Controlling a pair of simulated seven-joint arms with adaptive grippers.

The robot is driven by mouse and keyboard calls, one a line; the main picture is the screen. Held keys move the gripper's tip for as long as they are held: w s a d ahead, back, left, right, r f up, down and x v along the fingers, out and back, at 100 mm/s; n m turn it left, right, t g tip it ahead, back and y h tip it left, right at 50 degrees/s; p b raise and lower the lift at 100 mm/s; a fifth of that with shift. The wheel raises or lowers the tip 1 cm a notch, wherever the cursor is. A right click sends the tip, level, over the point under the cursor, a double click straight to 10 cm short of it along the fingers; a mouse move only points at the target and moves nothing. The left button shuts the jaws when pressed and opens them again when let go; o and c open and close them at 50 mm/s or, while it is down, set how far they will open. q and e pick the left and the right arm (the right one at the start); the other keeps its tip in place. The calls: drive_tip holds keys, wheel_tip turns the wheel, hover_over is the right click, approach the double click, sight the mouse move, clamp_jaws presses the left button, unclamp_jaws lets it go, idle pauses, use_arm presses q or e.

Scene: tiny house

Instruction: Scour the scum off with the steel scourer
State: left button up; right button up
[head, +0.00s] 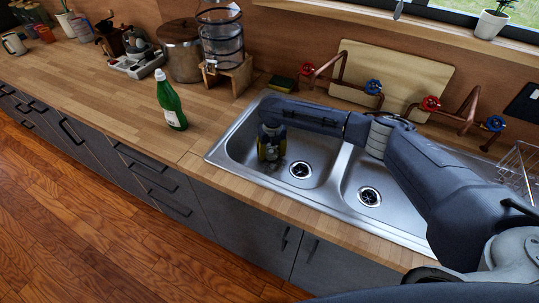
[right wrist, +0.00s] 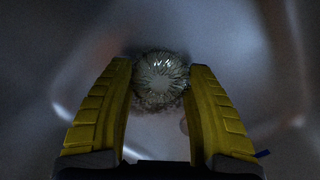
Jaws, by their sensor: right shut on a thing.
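The steel scourer (right wrist: 160,76) is a shiny, crinkled round pad between the yellow-padded fingers in the right wrist view. My right gripper (head: 270,157) is shut on it and points down into the left bowl of the steel sink (head: 320,158). The scourer is hard to make out in the head view. I cannot tell whether it touches the bowl. The scum cannot be made out clearly; the bowl under the gripper is dark and blurred in the wrist view. My left gripper is not in view.
A green bottle (head: 170,104) stands on the counter left of the sink. A sponge (head: 283,83), copper pipes with red and blue taps and a cutting board (head: 405,75) are behind it. A wire rack (head: 520,165) is at the right. The front-left counter is clear.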

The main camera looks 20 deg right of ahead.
sight(272, 167)
drive_tip(key=shift+w+d, duration=0.9)
drive_tip(key=shift+w, duration=0.15)
drive_tip(key=shift+f, duration=0.1)
drive_tip(key=shift+s+d, duration=0.1)
drive_tip(key=shift+d, duration=0.05)
drive_tip(key=shift+s+d, duration=0.9)
drive_tip(key=shift+s+a, duration=2.35)
drive_tip(key=shift+s, duration=0.25)
drive_tip(key=shift+s+a, duration=0.75)
drive_tip(key=shift+s, duration=0.15)
drive_tip(key=shift+s+d, duration=0.1)
